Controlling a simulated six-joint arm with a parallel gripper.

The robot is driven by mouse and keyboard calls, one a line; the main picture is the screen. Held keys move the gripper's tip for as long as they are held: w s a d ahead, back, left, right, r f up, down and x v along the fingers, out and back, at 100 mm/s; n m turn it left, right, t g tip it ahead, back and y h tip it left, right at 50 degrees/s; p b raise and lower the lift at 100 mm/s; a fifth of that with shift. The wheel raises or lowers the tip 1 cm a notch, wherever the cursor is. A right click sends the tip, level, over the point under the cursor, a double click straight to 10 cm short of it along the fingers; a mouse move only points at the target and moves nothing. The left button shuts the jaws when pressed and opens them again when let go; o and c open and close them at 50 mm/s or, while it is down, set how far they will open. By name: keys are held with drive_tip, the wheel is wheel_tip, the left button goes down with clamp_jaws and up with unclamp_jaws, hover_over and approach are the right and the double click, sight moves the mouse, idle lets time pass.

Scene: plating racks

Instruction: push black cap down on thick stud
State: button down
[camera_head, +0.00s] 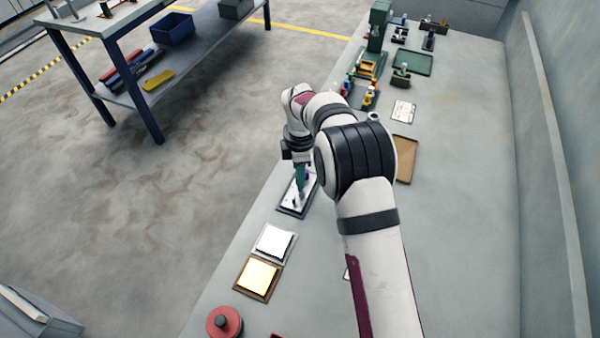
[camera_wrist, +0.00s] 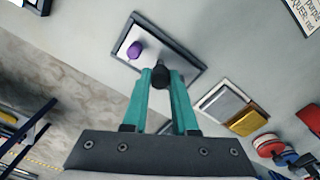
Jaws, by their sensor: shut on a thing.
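My gripper (camera_head: 300,184) has teal fingers that point down over the dark-framed plate (camera_head: 287,209) near the bench's left edge. In the wrist view its fingers are shut on the black cap (camera_wrist: 159,77), a small dark rounded piece between the fingertips. A purple cap (camera_wrist: 134,50) stands on the bright face of the same plate, a little to the left of the black cap and apart from it. The thick stud is not visible; the gripper and cap cover that part of the plate. I cannot tell whether the black cap touches a stud.
A brown tray (camera_head: 405,158) and a white card (camera_head: 404,111) lie right of my arm.

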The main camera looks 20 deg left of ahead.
drive_tip(key=shift+f, duration=1.45)
drive_tip(key=c, duration=0.6)
unclamp_jaws()
wheel_tip(320, 180, up, 16)
drive_tip(key=shift+f, duration=0.15)
